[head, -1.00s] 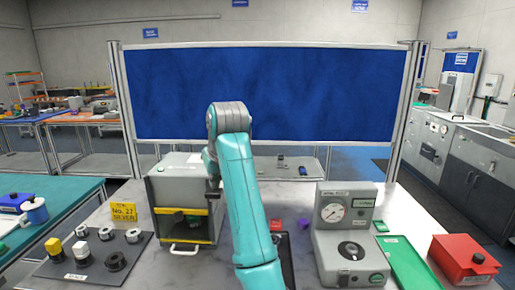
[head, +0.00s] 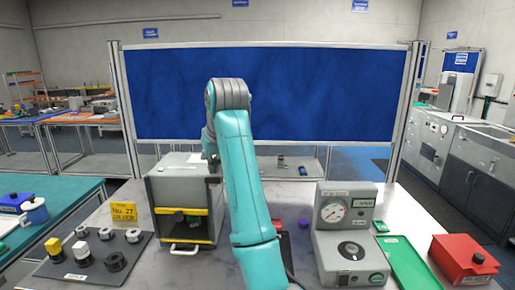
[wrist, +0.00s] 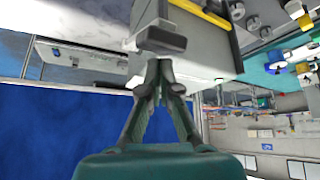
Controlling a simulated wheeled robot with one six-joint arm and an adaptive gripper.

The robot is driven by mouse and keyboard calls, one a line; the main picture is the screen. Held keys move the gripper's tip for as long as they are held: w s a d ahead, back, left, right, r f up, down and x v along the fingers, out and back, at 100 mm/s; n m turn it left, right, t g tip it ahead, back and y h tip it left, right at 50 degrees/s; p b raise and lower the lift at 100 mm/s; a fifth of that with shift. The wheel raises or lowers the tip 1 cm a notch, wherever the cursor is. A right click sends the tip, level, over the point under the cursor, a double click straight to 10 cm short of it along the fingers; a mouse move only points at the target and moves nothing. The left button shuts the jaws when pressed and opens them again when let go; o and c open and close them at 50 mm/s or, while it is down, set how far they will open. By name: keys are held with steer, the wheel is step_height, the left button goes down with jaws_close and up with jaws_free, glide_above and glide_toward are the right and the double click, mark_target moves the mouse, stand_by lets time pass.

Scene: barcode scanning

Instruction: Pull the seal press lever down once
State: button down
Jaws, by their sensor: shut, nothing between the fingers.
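The grey box-shaped machine (head: 180,200) with a yellow front bar and a pull handle stands left of my arm on the table; I take it for the seal press, but no label is readable. It also shows at the top of the wrist view (wrist: 205,50). A dark grey block (wrist: 160,38) sticks out at its side there and may be the lever's end. My gripper (wrist: 160,72) is shut and empty, its fingertips close to that block; I cannot tell if they touch. In the head view my arm mostly hides the gripper and the machine's right side.
A grey gauge machine (head: 347,235) stands to the right, beside a green tray (head: 408,262) and a red box (head: 463,258). A black mat (head: 75,262) with several small parts lies front left. A blue panel (head: 265,95) rises behind the table.

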steer(key=shift+r, duration=0.1)
steer(key=shift+r, duration=1.9)
